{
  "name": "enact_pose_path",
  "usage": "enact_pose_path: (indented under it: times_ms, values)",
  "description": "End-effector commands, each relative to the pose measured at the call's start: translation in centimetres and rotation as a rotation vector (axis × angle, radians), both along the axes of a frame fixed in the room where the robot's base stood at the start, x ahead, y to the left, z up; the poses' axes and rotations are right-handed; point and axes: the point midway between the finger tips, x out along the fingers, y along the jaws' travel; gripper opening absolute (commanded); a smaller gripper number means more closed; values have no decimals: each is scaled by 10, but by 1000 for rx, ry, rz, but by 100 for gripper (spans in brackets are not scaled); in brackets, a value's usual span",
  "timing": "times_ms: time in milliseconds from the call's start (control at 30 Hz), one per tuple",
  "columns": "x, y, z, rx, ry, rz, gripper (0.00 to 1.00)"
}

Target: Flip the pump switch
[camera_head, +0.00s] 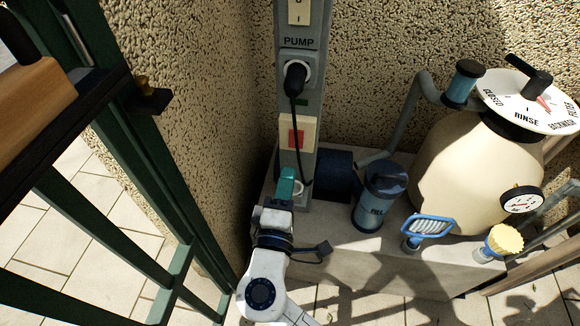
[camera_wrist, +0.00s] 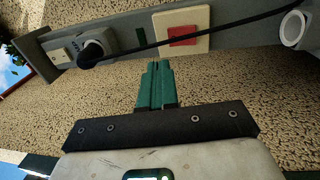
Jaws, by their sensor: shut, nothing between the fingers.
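A grey post (camera_head: 309,180) carries the electrical fittings. A cream plate marked O and I (camera_head: 298,10) is cut by the top edge, just above the word PUMP. Lower down is a cream plate with a red square switch (camera_head: 297,137). It shows in the wrist view (camera_wrist: 183,36) with the post lying sideways. The frames do not settle which of the two is the pump switch. My gripper (camera_head: 287,176) is shut and empty, its teal fingers pointing up below the red switch. In the wrist view its fingertips (camera_wrist: 158,64) stop short of the plate, apparently not touching.
A black plug (camera_head: 295,77) sits in the post, its cable hanging past the red switch. A green gate (camera_head: 150,190) is close on the left.

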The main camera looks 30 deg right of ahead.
Motion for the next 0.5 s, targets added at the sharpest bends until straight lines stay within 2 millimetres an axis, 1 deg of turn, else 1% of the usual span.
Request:
enact_pose_path:
  times_ms: [33, 100, 200, 333, 500]
  values:
    - [-7, 6, 0, 0, 1, 4, 0]
    - [-14, 11, 2, 0, 1, 3, 0]
    - [-21, 16, 3, 0, 1, 1, 0]
    - [-26, 19, 4, 0, 1, 2, 0]
    - [-26, 19, 4, 0, 1, 1, 0]
